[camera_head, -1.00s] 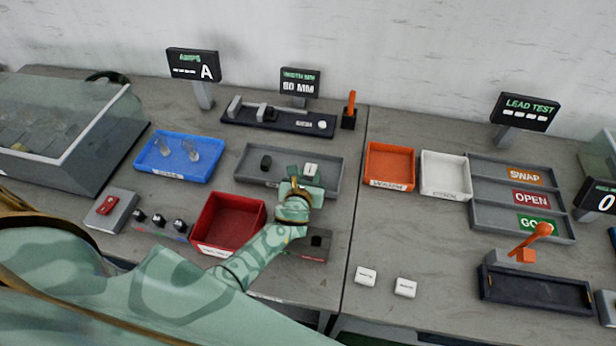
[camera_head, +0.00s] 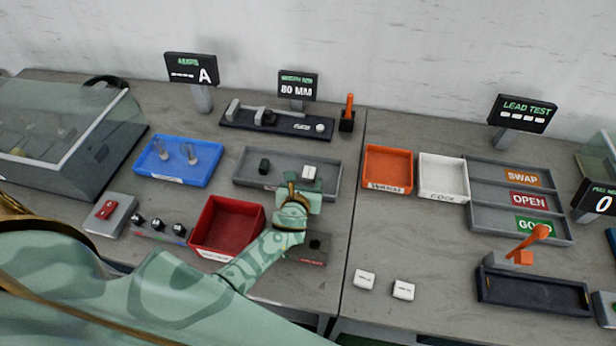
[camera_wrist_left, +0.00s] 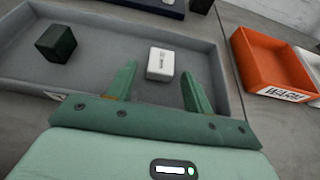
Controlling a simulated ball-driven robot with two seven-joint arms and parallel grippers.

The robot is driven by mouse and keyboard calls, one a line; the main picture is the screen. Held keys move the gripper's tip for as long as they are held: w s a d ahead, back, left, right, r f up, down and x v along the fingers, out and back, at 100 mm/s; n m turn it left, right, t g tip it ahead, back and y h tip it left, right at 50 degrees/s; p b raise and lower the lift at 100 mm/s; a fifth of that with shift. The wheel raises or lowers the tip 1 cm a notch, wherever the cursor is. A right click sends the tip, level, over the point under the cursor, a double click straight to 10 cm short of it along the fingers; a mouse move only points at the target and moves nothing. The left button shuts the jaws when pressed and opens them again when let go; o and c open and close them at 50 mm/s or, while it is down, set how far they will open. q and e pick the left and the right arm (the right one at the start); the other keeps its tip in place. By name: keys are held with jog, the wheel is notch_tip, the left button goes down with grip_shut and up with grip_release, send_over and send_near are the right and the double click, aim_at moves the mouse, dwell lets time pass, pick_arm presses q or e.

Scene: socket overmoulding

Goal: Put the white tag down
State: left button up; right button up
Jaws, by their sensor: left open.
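A white tag (camera_head: 309,172) lies in the grey tray (camera_head: 244,180), toward its right part. In the left wrist view the white tag (camera_wrist_left: 160,64) rests on the tray floor, beyond and between the fingertips. My left gripper (camera_wrist_left: 158,82) is open, and no finger touches the tag as far as I can see. In the head view my left gripper (camera_head: 302,186) is over the tray's front edge. Two more white tags, one on the left (camera_head: 364,280) and one on the right (camera_head: 403,289), lie on the right bench near its front. My right gripper is not in view.
A dark block (camera_head: 264,166) sits left in the grey tray. A red bin (camera_head: 228,226), a blue tray (camera_head: 205,166) with clear pieces, an orange bin (camera_head: 388,168) and a white bin (camera_head: 444,178) stand nearby.

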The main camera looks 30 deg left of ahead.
pick_arm(q)
jog(key=p+v, duration=0.2)
jog(key=v, duration=0.9)
jog(key=shift+r+p, duration=0.1)
jog(key=shift+p, duration=0.3)
